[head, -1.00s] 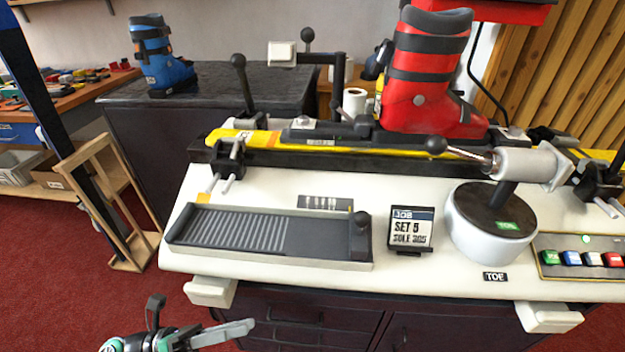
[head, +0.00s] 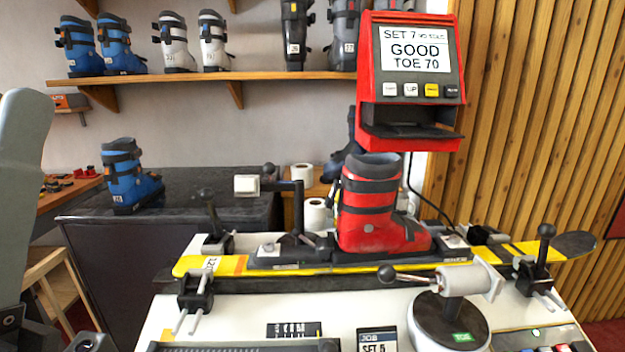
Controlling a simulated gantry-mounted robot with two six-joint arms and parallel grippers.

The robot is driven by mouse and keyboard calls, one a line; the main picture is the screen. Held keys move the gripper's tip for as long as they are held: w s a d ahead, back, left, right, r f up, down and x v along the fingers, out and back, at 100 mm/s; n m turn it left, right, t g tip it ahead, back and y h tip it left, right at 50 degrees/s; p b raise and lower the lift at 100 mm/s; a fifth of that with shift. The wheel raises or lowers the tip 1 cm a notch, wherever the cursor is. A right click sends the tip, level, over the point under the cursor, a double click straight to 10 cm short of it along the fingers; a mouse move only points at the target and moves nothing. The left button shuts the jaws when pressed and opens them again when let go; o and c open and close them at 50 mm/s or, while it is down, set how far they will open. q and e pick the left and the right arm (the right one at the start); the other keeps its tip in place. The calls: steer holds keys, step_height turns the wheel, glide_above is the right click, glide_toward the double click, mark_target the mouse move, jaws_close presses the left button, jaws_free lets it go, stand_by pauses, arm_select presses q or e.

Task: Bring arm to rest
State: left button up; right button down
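A large pale grey part of my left arm (head: 22,180), probably a gripper finger, stands upright at the left edge of the head view, close to the camera. Dark parts of it show at the bottom left corner. Only one finger-like piece is seen, so its opening cannot be told. It touches nothing that I can see, and nothing is visibly held. My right gripper is not in view.
A red boot (head: 372,210) stands in the binding on a yellow ski (head: 225,266) clamped on the white bench (head: 240,318). A red display unit (head: 411,85) reads "GOOD TOE 70". A blue boot (head: 128,175) stands on the dark counter (head: 215,187). Several boots line the shelf (head: 265,76).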

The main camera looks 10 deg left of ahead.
arm_select(q)
steer(key=w+d+f+g+h, duration=0.1)
steer(key=w+f+g+h, duration=0.1)
steer(key=w+f, duration=0.15)
step_height(320, 180, up, 39)
steer(key=p, duration=3.8)
steer(key=shift+w+f+g, duration=0.2)
steer(key=shift+w+g, duration=0.1)
steer(key=shift+f, duration=0.1)
